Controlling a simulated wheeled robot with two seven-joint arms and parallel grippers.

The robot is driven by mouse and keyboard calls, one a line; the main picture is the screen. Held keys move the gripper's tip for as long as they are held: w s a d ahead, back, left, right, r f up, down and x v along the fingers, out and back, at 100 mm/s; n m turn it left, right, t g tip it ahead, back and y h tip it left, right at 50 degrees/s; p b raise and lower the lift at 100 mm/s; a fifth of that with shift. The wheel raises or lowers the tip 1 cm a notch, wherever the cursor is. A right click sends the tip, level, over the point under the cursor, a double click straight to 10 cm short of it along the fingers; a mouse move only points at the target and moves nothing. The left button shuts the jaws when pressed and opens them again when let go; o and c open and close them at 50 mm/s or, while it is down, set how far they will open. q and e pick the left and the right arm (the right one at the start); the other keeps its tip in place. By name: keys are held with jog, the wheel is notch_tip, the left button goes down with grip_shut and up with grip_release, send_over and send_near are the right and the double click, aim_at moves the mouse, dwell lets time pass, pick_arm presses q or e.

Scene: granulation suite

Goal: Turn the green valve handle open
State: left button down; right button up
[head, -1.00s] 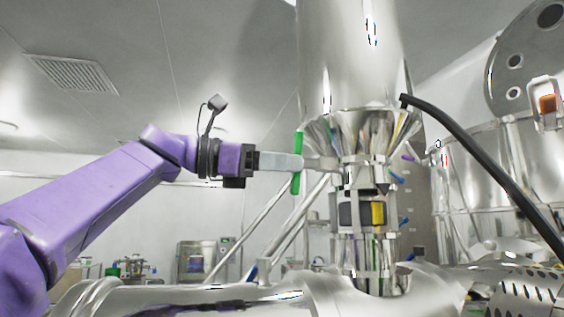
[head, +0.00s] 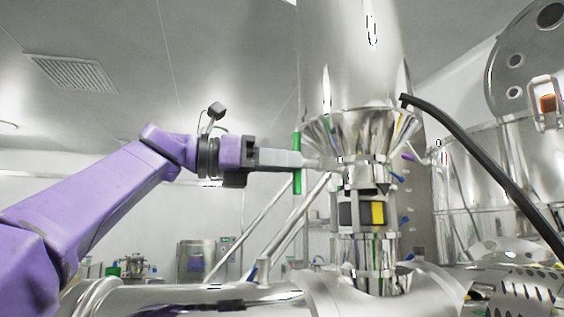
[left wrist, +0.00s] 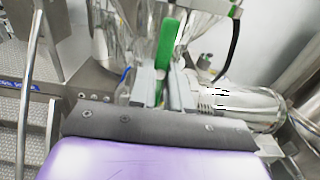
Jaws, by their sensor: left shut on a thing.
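The green valve handle (head: 297,164) stands close to upright on the left side of the steel hopper column in the head view. My left gripper (head: 296,160) reaches it from the left, its grey fingers shut on the handle's middle. In the left wrist view the green handle (left wrist: 165,55) runs between the two fingers of my left gripper (left wrist: 163,84), its upper end sticking out beyond them. A short steel stem (head: 318,163) joins the handle to the column. My right gripper is in neither view.
The shiny steel column (head: 350,60) rises above a flared cone. A black hose (head: 480,165) curves down at the right, in front of large steel vessels (head: 530,140). Steel struts (head: 265,230) and a broad horizontal pipe (head: 250,297) lie below my left arm.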

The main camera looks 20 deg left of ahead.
pick_arm(q)
jog(key=c, duration=1.1)
grip_release()
jog(key=b+v, duration=0.3)
jog(key=v, duration=0.7)
jog(key=shift+s+a, duration=0.2)
jog(key=shift+s, duration=0.05)
